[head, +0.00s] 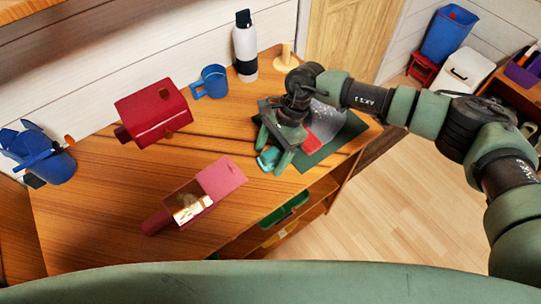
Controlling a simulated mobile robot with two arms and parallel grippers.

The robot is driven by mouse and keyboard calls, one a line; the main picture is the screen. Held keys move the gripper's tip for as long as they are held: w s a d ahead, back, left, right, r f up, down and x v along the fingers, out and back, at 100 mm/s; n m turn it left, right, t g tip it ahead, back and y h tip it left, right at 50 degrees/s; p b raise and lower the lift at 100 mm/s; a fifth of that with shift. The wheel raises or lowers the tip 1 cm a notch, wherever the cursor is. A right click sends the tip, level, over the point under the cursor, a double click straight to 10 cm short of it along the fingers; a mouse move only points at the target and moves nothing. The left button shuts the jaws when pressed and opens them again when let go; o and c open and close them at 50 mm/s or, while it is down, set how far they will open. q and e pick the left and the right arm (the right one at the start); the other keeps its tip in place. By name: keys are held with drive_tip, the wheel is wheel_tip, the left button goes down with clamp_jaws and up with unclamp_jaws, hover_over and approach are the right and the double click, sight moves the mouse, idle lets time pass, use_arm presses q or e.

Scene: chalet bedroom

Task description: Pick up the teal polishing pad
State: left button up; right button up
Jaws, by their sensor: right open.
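The teal polishing pad (268,159) lies on the right part of the wooden table, by the left edge of a dark green mat. My right gripper (272,154) reaches in from the right and points down over the pad. Its two fingers are apart, one at the pad's left and one at its right. The fingers hide part of the pad, and I cannot tell whether they touch it. My left gripper is not in view.
On the dark green mat (340,143) lies a red item (313,140), close to the gripper. A blue mug (212,82), white bottle (246,50) and wooden stand (285,58) stand behind. A red box (155,112) and pink open box (222,177) are at left.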

sight(270, 152)
drive_tip(key=c, duration=1.4)
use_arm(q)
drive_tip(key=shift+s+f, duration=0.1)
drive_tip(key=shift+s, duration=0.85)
use_arm(e)
drive_tip(key=shift+r, duration=0.1)
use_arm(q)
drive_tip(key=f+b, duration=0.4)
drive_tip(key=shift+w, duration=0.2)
use_arm(e)
wheel_tip(270, 152, up, 20)
drive_tip(key=shift+f, duration=0.1)
drive_tip(key=o, duration=0.3)
drive_tip(key=shift+c, duration=1)
